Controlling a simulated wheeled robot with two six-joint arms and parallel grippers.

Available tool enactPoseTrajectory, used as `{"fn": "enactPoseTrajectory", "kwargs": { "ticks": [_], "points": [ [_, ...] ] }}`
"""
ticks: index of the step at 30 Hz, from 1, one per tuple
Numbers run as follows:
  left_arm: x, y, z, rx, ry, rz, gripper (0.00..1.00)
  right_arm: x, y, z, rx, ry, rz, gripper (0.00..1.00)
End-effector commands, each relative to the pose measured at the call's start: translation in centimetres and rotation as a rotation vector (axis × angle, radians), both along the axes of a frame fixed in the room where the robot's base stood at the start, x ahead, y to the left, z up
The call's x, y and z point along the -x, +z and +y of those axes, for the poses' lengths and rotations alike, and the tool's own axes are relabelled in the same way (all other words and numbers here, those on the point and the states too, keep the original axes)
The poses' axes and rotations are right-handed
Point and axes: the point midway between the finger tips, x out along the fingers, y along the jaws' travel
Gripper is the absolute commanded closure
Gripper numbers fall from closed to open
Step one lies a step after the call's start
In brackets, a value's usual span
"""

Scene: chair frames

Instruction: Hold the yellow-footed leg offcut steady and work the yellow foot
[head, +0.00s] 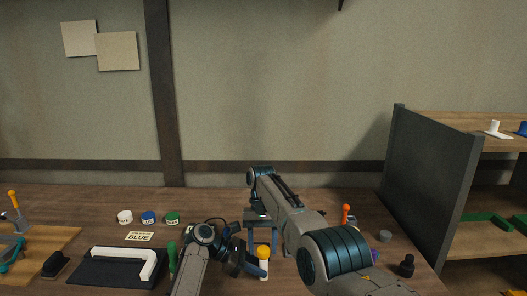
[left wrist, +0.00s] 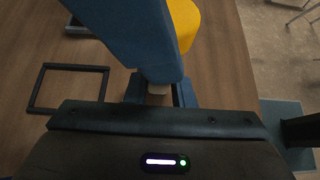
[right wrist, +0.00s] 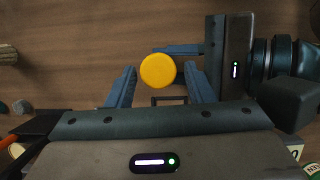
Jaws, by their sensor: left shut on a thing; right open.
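The yellow foot (head: 263,252) caps the white leg offcut (head: 263,271), which stands upright near the front middle of the bench. My left gripper (head: 256,263) comes in from the left and is shut on the offcut below the foot; its fingers hide part of the offcut. My right gripper (head: 262,238) points down from above and is open. In the right wrist view the round top of the yellow foot (right wrist: 158,71) lies between its blue fingers (right wrist: 160,86), with a gap at each side. In the left wrist view a blue finger partly covers the foot (left wrist: 186,22).
An orange-handled tool (head: 346,213), grey cylinder (head: 385,236) and black knob (head: 407,265) stand right, near the shelf (head: 432,190).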

Motion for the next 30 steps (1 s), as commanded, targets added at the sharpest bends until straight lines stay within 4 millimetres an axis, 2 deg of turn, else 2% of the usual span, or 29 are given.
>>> {"fn": "enactPoseTrajectory", "kwargs": {
  "ticks": [2, 5, 6, 14, 15, 18, 19, 30],
  "points": [
    [0.05, -0.22, 0.08, -0.003, 0.001, 0.003, 1.0, -0.01, -0.1, -0.03, 0.0, -0.002, 0.0, 0.5],
    [0.05, -0.22, 0.09, -0.003, 0.001, 0.003, 1.0, -0.02, -0.08, -0.04, -0.001, -0.004, 0.0, 0.31],
    [0.05, -0.21, 0.08, -0.003, 0.001, 0.003, 1.0, -0.02, -0.08, -0.04, -0.001, -0.004, 0.0, 0.27],
    [0.06, -0.21, 0.05, -0.002, 0.0, 0.004, 1.0, -0.01, -0.09, 0.0, -0.002, -0.004, 0.0, 0.27],
    [0.06, -0.21, 0.05, -0.002, 0.0, 0.004, 0.76, -0.01, -0.09, 0.01, -0.002, -0.004, 0.0, 0.27],
    [0.06, -0.19, 0.04, -0.002, -0.001, 0.003, 0.56, 0.0, -0.08, 0.02, -0.002, -0.004, 0.0, 0.27],
    [0.06, -0.18, 0.04, -0.002, -0.001, 0.003, 0.53, -0.01, -0.07, 0.02, -0.002, -0.004, 0.0, 0.27],
    [-0.02, 0.24, 0.58, -0.001, 0.001, 0.001, 0.53, -0.01, 0.0, 0.06, -0.003, -0.004, -0.001, 0.27]
  ]
}}
